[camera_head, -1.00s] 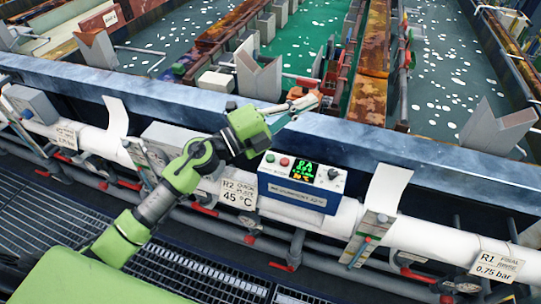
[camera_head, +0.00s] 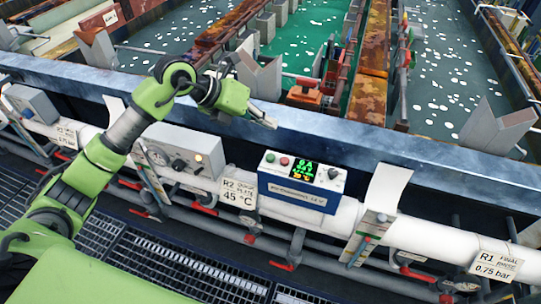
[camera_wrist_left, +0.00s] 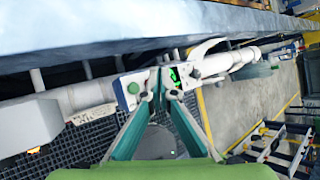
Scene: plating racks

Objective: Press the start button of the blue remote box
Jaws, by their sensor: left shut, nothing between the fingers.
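The blue remote box (camera_head: 292,196) has a white sloped top panel and sits on the white pipe in the middle of the head view. Its top carries a green button (camera_head: 270,157), a red button (camera_head: 285,161), a lit green display (camera_head: 303,170) and a black knob (camera_head: 333,174). My left gripper (camera_head: 271,122) is shut and empty, above and behind the box, over the metal trough edge and apart from the buttons. In the left wrist view, the fingertips (camera_wrist_left: 166,93) partly cover the box; its green button (camera_wrist_left: 133,88) shows just left of them.
A grey control box (camera_head: 180,150) with gauges and a lit lamp stands left of the remote box. The blue-grey trough edge (camera_head: 345,147) runs behind both. A tag reading 45 °C (camera_head: 239,191) hangs between them. A white curved strip (camera_head: 388,190) stands at right.

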